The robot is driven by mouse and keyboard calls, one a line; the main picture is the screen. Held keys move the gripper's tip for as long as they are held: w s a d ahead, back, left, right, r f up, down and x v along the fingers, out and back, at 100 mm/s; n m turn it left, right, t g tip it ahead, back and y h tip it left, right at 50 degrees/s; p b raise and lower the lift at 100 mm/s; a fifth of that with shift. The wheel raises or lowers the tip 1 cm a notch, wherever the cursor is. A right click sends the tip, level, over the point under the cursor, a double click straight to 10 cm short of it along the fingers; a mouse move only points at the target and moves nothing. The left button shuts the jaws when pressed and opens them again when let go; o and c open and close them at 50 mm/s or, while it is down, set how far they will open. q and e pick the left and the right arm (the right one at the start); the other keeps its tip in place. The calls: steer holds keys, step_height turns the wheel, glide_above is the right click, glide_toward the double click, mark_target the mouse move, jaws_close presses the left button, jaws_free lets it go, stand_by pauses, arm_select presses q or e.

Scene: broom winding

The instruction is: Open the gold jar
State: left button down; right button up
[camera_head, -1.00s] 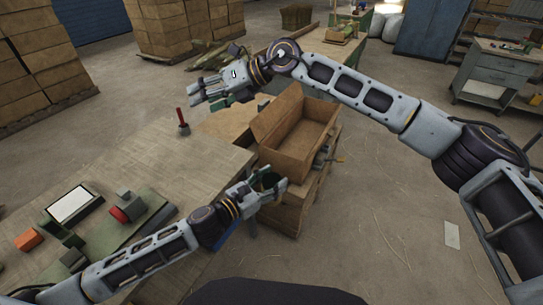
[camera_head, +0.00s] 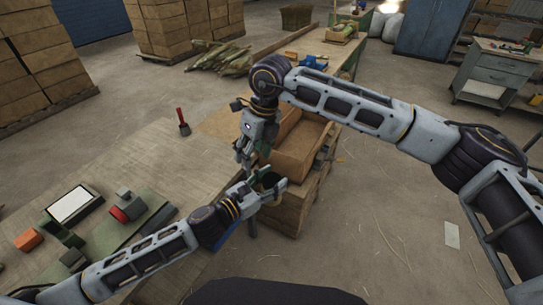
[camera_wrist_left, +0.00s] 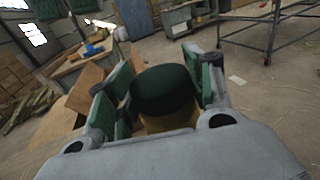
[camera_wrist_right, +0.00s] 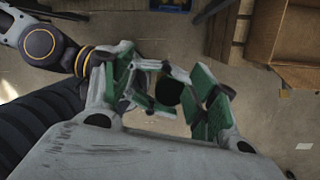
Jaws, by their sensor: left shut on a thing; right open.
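The gold jar has a dark green lid (camera_wrist_left: 165,90) and a gold body (camera_wrist_left: 172,122), which shows only as a strip in the left wrist view. My left gripper (camera_head: 272,185) is shut on the jar and holds it up near the table's right edge. In the head view the jar's dark lid (camera_head: 267,181) shows between its fingers. My right gripper (camera_head: 243,152) is open and points down, behind and a little left of the jar. In the right wrist view the dark round lid (camera_wrist_right: 168,91) lies between its spread fingers, apart from them as far as I can tell.
An open cardboard box (camera_head: 300,150) stands on a wooden crate (camera_head: 290,210) just right of the grippers. The table (camera_head: 170,160) bears a red-handled tool (camera_head: 182,122), a white-topped tray (camera_head: 74,204) and an orange block (camera_head: 28,239). The floor at right is mostly clear.

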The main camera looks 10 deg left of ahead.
mark_target(272, 179)
steer(key=d, duration=0.1)
steer(key=d+h, duration=0.2)
steer(key=d, duration=0.1)
steer(key=shift+f+m, duration=0.3)
steer(key=shift+m, duration=0.1)
steer(key=shift+s+d+m+h, duration=0.2)
steer(key=shift+d+m+h, duration=0.2)
steer(key=shift+d, duration=0.15)
steer(key=shift+f, duration=0.1)
steer(key=shift+f, duration=3.9)
steer(key=c, duration=0.7)
steer(key=o, duration=1)
